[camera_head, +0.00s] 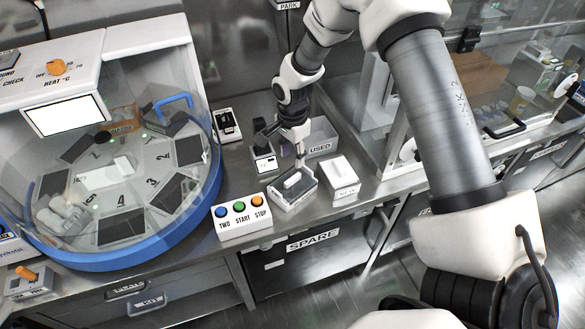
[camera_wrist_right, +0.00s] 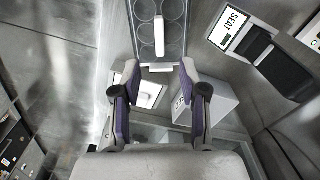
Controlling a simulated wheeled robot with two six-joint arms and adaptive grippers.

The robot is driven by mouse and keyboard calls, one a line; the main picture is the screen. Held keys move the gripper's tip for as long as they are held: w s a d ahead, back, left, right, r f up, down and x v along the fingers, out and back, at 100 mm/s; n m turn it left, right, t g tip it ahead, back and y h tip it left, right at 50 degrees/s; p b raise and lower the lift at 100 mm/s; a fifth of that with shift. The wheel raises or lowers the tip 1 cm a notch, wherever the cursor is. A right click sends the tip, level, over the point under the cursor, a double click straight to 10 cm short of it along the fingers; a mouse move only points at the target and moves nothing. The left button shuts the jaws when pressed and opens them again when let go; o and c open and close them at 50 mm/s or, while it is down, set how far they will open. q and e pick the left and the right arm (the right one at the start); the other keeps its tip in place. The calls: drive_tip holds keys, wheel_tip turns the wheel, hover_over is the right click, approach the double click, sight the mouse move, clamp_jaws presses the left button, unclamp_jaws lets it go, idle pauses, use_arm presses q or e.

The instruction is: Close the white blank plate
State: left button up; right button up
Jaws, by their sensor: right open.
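A small dark-framed tray (camera_head: 281,201) with a white bar on top (camera_head: 292,180) sits on the bench under my right gripper (camera_head: 300,160). In the right wrist view, a well plate (camera_wrist_right: 144,12) with several round wells and a white bar handle (camera_wrist_right: 158,40) lies just beyond the fingertips. My right gripper (camera_wrist_right: 159,68) is open, with nothing held between its fingers. I cannot tell which piece is the white blank plate, or whether the wells are covered. My left gripper is not in view.
A bin marked USED (camera_head: 322,148) and a white box (camera_head: 342,172) stand right of the tray. The TWO, START and STOP button box (camera_head: 239,227) is left. A domed carousel (camera_head: 135,255) fills the left. A black fixture labelled SEAT (camera_wrist_right: 228,28) shows in the wrist view.

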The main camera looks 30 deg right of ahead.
wheel_tip(320, 180, up, 3)
drive_tip(key=shift+r, duration=0.1)
idle(0.5)
